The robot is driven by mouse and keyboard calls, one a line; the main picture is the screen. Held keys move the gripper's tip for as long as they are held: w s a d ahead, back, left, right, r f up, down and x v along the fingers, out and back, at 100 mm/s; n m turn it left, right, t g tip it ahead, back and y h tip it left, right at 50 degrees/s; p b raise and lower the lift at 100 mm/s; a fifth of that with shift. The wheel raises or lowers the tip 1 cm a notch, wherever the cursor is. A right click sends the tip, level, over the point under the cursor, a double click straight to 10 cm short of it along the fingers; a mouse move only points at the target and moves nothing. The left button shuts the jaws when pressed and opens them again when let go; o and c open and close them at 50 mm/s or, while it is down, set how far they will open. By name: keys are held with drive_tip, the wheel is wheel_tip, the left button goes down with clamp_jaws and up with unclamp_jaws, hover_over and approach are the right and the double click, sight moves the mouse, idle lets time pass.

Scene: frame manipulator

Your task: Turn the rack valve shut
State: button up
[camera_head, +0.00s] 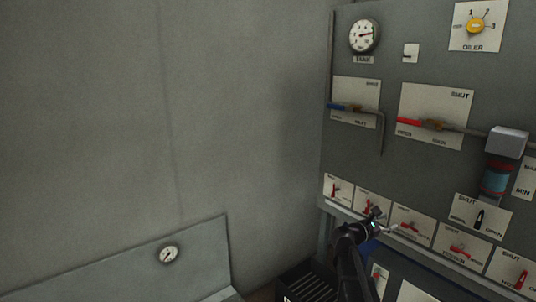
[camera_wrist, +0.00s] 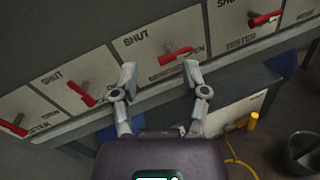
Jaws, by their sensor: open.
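A row of small valve plates with red handles runs along the lower panel. I cannot read which one is marked rack. My gripper (camera_head: 378,219) is open and empty before this row. In the wrist view, my gripper (camera_wrist: 159,69) points at a plate marked SHUT (camera_wrist: 143,43), whose red handle (camera_wrist: 176,54) lies nearly level, beyond the fingertips and apart from them. Its lower label is too small to read. A neighbouring red handle (camera_wrist: 81,94) on the left slants downward. Another red handle (camera_wrist: 264,18) is at the upper right. My arm hides part of the row in the head view.
Above are a blue-handled valve (camera_head: 345,107), a larger red-handled valve (camera_head: 412,122), a dial gauge (camera_head: 364,35) and a yellow oiler knob (camera_head: 475,26). A ledge (camera_wrist: 150,103) runs under the row. A yellow cable (camera_wrist: 236,160) and a bucket (camera_wrist: 303,152) are low on the right.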

drive_tip(key=s+a+f+m+g+y+b, duration=0.2)
drive_tip(key=s+a+f+m+y, duration=0.3)
drive_tip(key=f, duration=0.4)
drive_tip(key=s+a+f+m+g+y+b, duration=0.3)
drive_tip(key=s+f+m, duration=0.4)
drive_tip(key=f, duration=0.3)
drive_tip(key=s+a+f+m+g+y+b, duration=0.1)
drive_tip(key=s+a+f+m+y+b, duration=0.1)
drive_tip(key=s+a+f+m+y, duration=0.35)
drive_tip(key=s+a+f+m+g+y+b, duration=0.1)
drive_tip(key=s+a+f+m+y, duration=0.15)
drive_tip(key=s+a, duration=0.5)
wheel_tip(320, 180, up, 38)
drive_tip(key=w+a+p, duration=0.1)
drive_tip(key=w+p, duration=0.1)
drive_tip(key=p, duration=3.6)
drive_tip(key=shift+a+f+y, duration=0.2)
drive_tip(key=shift+a+y, duration=0.15)
drive_tip(key=shift+y, duration=0.05)
